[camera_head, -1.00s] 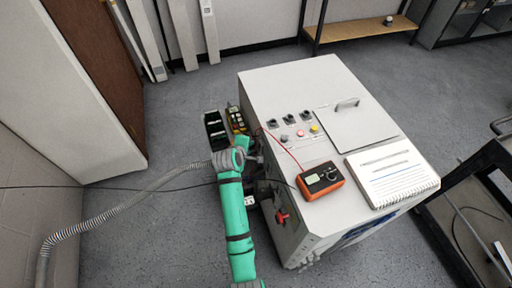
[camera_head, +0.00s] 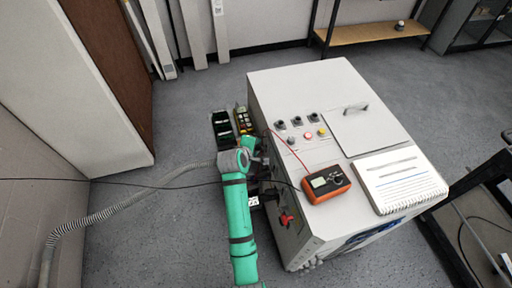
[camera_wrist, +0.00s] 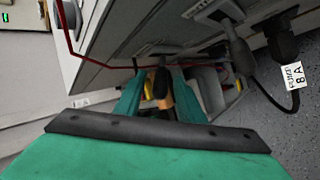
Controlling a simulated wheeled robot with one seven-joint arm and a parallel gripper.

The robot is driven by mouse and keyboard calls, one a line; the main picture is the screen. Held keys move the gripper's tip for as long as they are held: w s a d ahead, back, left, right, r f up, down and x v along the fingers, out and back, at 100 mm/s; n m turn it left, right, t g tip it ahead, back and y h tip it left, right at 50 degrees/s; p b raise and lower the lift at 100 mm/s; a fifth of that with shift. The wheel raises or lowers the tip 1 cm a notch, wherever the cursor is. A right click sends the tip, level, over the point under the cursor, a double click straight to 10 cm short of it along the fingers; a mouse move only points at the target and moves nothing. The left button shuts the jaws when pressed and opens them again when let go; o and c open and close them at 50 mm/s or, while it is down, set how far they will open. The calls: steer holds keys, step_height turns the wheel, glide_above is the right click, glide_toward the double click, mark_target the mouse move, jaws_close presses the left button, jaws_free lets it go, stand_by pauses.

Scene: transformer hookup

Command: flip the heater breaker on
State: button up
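The grey transformer cabinet (camera_head: 300,85) stands right of my arm in the head view. Its left side carries a red rotary handle (camera_head: 287,219). My gripper (camera_wrist: 160,76) is low beside that side face; in the wrist view its two teal fingers are apart. A black piece (camera_wrist: 161,84) and an orange piece (camera_wrist: 166,101) show between the fingers, with yellow bits beside them. I cannot tell whether they are touched or what they belong to. No breaker labelled heater can be made out. In the head view my arm hides the gripper's fingertips.
An orange meter (camera_head: 326,184) with a red lead and a notebook (camera_head: 400,182) lie on the cabinet top. A black bin (camera_head: 222,130) stands on the floor to the left. A black plug (camera_wrist: 283,42) has a cable tagged "PUMP 8A" (camera_wrist: 293,75). A dark cart is at right.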

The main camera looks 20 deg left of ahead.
steer(key=v, duration=0.9)
